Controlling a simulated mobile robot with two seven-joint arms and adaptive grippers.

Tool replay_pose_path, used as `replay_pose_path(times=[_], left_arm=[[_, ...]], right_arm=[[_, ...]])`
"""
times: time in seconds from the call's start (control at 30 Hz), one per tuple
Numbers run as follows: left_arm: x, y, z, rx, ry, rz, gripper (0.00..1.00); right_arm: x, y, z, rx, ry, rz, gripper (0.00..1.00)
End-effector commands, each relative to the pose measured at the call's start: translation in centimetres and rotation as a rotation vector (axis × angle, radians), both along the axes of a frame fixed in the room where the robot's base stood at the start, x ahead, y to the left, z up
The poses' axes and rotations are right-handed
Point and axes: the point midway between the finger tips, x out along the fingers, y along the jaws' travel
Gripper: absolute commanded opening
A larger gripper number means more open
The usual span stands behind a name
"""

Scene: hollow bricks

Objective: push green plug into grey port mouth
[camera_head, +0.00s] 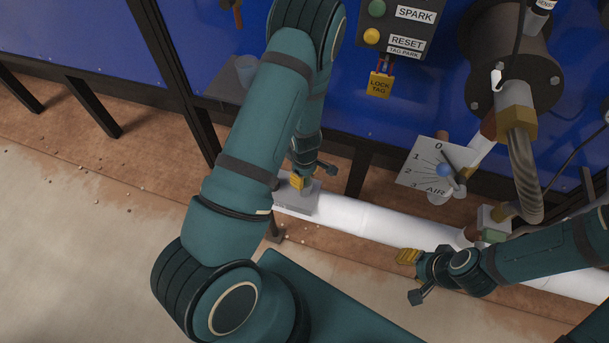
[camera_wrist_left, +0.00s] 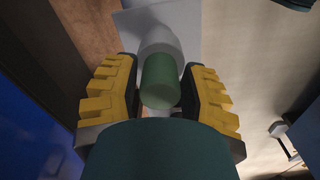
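The green plug (camera_wrist_left: 160,82) stands between the two yellow-padded fingers of my left gripper (camera_wrist_left: 160,92) in the left wrist view, with a pad close against each side. Just beyond its far end is a pale grey rounded shape (camera_wrist_left: 160,42), seemingly the port mouth, on a grey plate (camera_wrist_left: 190,18). I cannot tell whether the plug has entered it. In the head view my left gripper (camera_head: 298,182) is over a grey block (camera_head: 296,202) on the white pipe; the plug is hidden there. My right gripper (camera_head: 408,256) is by the pipe, its finger gap unclear.
The white pipe (camera_head: 365,220) runs along the blue wall (camera_head: 340,115). An air dial (camera_head: 435,168), a lock tag (camera_head: 380,85) and a braided hose (camera_head: 525,170) are near it. Floor at lower left is open, with scattered pebbles.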

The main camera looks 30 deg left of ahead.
Motion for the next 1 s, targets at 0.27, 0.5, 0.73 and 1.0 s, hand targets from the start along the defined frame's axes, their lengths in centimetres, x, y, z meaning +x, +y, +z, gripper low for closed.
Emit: replay_pose_path(times=[0.27,0.5,0.73,1.0], left_arm=[[0.0,0.0,0.1,0.000,0.000,0.000,0.58],[0.1,0.0,1.5,0.002,-0.004,-0.003,0.58],[0.1,-0.1,6.0,0.002,-0.005,-0.003,0.58],[0.0,-0.1,10.5,0.001,-0.004,-0.002,0.58]], right_arm=[[0.0,0.0,0.1,0.000,0.000,0.000,0.47],[0.0,0.0,0.1,0.000,0.000,0.000,0.47],[0.0,0.0,0.1,0.000,0.000,0.000,0.47],[0.0,0.0,0.1,0.000,0.000,0.000,0.47]])
